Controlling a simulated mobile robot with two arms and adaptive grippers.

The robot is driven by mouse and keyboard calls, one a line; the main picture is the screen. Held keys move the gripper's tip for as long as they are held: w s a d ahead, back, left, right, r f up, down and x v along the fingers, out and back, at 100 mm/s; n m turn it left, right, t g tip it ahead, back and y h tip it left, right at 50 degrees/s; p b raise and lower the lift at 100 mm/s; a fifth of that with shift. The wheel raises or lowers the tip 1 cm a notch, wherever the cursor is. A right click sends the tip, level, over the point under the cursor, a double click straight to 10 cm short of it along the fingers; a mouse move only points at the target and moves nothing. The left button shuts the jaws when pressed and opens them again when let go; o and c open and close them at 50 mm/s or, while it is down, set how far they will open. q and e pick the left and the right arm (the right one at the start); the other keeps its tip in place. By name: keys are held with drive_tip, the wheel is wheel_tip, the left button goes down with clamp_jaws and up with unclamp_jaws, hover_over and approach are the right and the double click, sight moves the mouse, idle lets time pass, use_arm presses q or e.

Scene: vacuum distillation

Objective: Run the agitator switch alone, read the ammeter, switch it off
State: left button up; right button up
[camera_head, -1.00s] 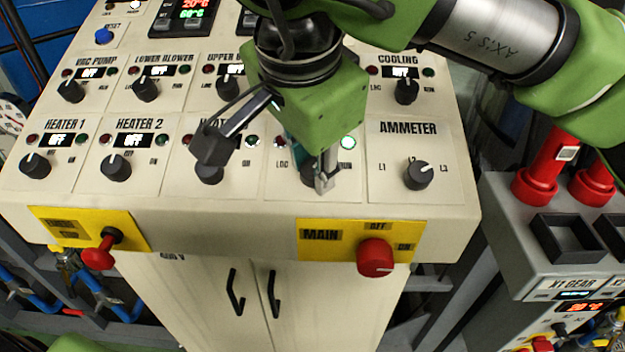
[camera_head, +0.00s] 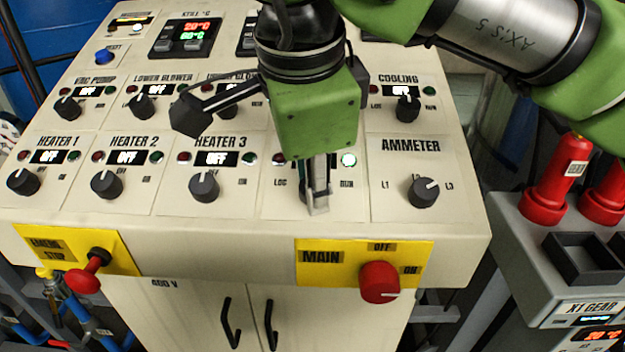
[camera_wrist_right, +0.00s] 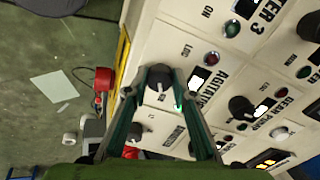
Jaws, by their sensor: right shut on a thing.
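The agitator switch is a dark round knob (camera_wrist_right: 157,78) on the beige panel (camera_head: 385,232). It sits between the fingers of my right gripper (camera_wrist_right: 158,80) in the right wrist view. In the head view my right gripper (camera_head: 318,200) points down at the panel and hides most of the knob. A lit green lamp (camera_head: 348,160) shows by the RUN mark. The ammeter selector (camera_head: 424,192) has its white mark to the upper right, between L2 and L3. I see no readable ammeter dial. My left gripper is out of view.
Heater knobs, such as the Heater 3 knob (camera_head: 203,187), stand left of the agitator switch and read OFF. The red main switch (camera_head: 380,282) and red emergency stop (camera_head: 84,280) project from the panel's front edge. A grey cabinet (camera_head: 530,240) with red posts stands at right.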

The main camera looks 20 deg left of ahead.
drive_tip(key=shift+r, duration=0.1)
drive_tip(key=o, duration=1.1)
drive_tip(key=v, duration=1.2)
